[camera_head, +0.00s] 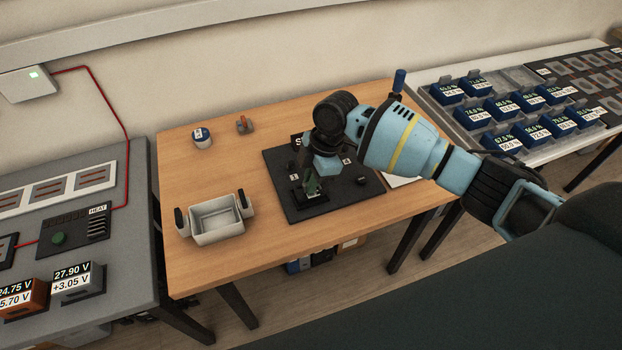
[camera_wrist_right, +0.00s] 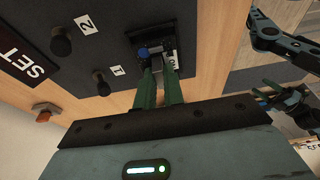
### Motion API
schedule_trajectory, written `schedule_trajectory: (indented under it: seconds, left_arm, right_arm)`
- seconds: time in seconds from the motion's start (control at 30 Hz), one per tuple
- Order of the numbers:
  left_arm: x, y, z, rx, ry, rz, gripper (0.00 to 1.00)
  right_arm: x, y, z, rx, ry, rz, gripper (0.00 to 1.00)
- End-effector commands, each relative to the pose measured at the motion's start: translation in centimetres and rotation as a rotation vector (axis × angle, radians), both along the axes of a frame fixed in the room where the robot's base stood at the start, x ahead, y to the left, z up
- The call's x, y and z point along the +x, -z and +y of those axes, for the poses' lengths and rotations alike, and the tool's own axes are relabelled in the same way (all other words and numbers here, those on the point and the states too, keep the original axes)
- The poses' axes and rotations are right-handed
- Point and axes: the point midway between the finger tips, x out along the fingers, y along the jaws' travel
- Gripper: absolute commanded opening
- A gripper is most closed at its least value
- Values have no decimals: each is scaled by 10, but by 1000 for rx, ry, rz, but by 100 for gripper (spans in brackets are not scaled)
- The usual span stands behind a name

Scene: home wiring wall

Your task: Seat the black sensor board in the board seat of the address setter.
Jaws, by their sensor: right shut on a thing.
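The address setter is a dark panel (camera_head: 285,170) on the wooden table, with a SET label (camera_wrist_right: 24,52) and small black knobs (camera_wrist_right: 61,40). Its board seat is a raised black block (camera_head: 309,200) near the panel's front edge, also in the right wrist view (camera_wrist_right: 185,30). My right gripper (camera_head: 312,183) is directly over the seat, its green fingers (camera_wrist_right: 160,75) pointing down and shut on the dark sensor board (camera_wrist_right: 158,50).
A pale bin (camera_head: 216,219) with black handles stands left of the panel. A grey bench (camera_head: 100,240) is at left; a rack of blue modules (camera_head: 505,110) is at right.

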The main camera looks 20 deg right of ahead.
Motion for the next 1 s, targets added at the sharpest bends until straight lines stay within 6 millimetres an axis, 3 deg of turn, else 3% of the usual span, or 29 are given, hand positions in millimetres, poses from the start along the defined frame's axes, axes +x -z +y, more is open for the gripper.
schedule_trajectory:
  seconds: [1.0]
  left_arm:
    - [3, -6, 0, 0, 0, -10, 54]
  right_arm:
    - [1, -1, 0, 0, 0, -1, 0]
